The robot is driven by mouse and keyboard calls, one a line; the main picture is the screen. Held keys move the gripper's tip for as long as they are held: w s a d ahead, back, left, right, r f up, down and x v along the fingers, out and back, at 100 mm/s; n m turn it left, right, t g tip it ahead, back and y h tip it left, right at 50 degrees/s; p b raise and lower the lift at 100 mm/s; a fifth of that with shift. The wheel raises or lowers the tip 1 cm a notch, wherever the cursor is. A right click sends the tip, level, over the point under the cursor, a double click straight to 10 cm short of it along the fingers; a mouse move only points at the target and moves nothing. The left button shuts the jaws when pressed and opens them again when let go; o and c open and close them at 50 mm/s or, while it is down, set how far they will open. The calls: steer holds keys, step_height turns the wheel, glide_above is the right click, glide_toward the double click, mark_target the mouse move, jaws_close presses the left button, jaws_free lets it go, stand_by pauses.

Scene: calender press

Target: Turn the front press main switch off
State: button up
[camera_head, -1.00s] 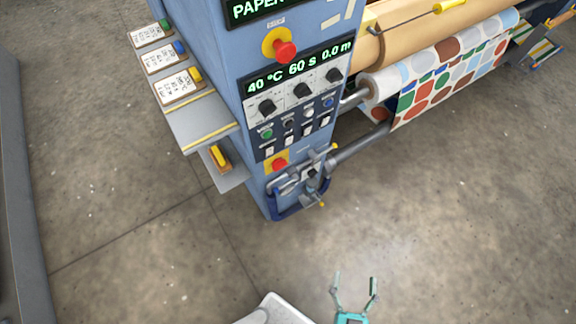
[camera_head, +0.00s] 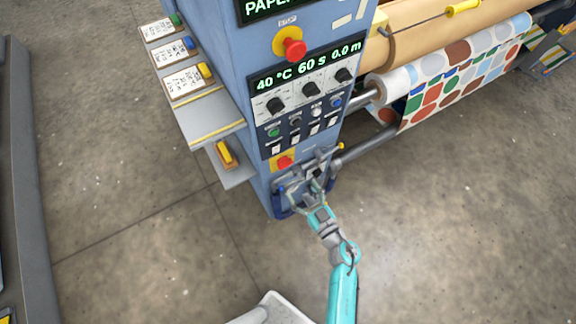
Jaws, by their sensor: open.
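The front press is a blue cabinet (camera_head: 225,60) with a control panel. Low on the panel a red knob (camera_head: 285,162) sits on a yellow plate, which looks like the main switch; its setting is too small to read. A larger red mushroom button (camera_head: 294,48) on a yellow ring stands higher up, above the display. My gripper (camera_head: 316,184) is open, just below and right of the red knob, in front of the clamp-like metal fitting at the cabinet's foot. Its fingers overlap that fitting in the picture, so I cannot tell whether they touch.
The display (camera_head: 307,66) is lit with 40 °C, 60 s and 0.0 m. Black dials and small switches lie below it. A shelf (camera_head: 212,122) with labelled cards juts out left. A patterned fabric roll (camera_head: 450,80) extends right. The floor in front is clear.

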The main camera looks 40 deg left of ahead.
mark_target(285, 163)
steer(key=x, duration=1)
steer(key=c, duration=1.2)
steer(key=shift+o, duration=0.2)
